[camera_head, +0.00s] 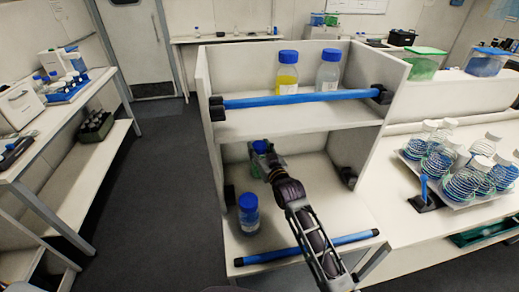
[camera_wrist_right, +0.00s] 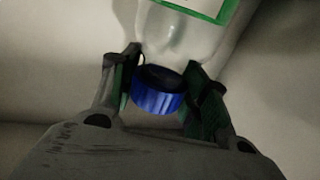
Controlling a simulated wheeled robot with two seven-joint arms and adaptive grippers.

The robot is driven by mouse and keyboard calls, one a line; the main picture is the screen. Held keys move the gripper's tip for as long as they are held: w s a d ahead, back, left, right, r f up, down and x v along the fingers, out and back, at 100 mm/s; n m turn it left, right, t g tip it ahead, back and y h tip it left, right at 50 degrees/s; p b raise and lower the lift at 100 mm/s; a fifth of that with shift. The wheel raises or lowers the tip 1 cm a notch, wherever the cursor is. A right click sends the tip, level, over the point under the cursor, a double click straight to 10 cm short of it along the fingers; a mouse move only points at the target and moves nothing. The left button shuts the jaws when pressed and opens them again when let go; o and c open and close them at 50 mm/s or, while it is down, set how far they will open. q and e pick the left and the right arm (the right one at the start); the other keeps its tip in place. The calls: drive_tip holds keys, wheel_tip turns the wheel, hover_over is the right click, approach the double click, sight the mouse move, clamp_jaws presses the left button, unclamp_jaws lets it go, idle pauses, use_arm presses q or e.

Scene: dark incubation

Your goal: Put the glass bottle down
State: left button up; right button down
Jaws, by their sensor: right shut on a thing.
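My right gripper (camera_head: 264,163) reaches into the lower compartment of the white shelf unit (camera_head: 350,150). It is shut on a glass bottle with a blue cap (camera_head: 260,147), towards the back of the compartment. In the right wrist view the gripper's fingers (camera_wrist_right: 165,95) sit on either side of the bottle's neck, next to the blue cap (camera_wrist_right: 157,92). The clear bottle body (camera_wrist_right: 180,40) has a green-edged label. The arm hides much of the bottle in the head view, and I cannot tell whether its base touches the shelf. My left gripper is not in view.
Another blue-capped bottle (camera_head: 249,213) stands at the lower compartment's left front. A blue bar (camera_head: 306,247) runs along its front edge. A yellow bottle (camera_head: 287,75) and a clear bottle (camera_head: 328,72) stand on the upper shelf behind another blue bar (camera_head: 290,98). The lower right is clear.

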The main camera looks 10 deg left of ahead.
drive_tip(key=c, duration=0.7)
unclamp_jaws()
drive_tip(key=shift+f, duration=0.1)
drive_tip(key=shift+c, duration=0.2)
drive_tip(key=b+v, duration=0.1)
drive_tip(key=v, duration=1.1)
